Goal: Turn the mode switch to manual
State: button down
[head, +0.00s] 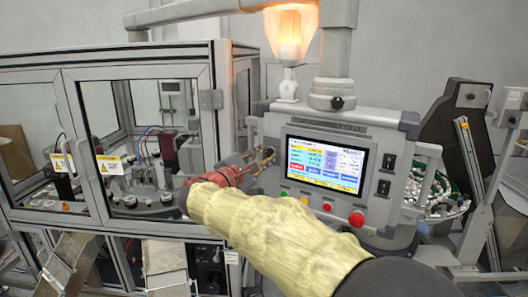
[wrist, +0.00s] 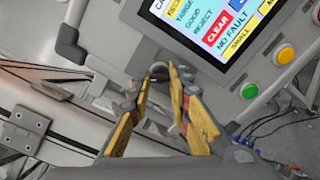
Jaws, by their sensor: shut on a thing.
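The control panel (head: 368,127) has a lit screen (head: 325,163). My gripper (head: 264,157) is at the panel's left side, just left of the screen. In the wrist view my gripper (wrist: 161,78) has its yellow-padded fingers closed together at the tips on a small grey rounded knob, the mode switch (wrist: 157,67), at the panel's edge. The fingers hide most of the switch, so its setting cannot be read. In the head view the gripper covers it.
Below the screen are a green button (head: 284,194), a yellow button (wrist: 286,54) and a large red button (head: 357,219). Two black switches (head: 389,162) sit right of the screen. A glazed machine enclosure (head: 140,75) stands left. A lit orange lamp (head: 291,32) is above.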

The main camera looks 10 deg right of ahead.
jog(key=shift+f+n+p, duration=0.1)
jog(key=shift+n+p, duration=0.4)
jog(key=shift+n, duration=0.5)
jog(key=c, duration=1.6)
grip_release()
jog(key=shift+c, duration=0.2)
jog(key=v, duration=1.2)
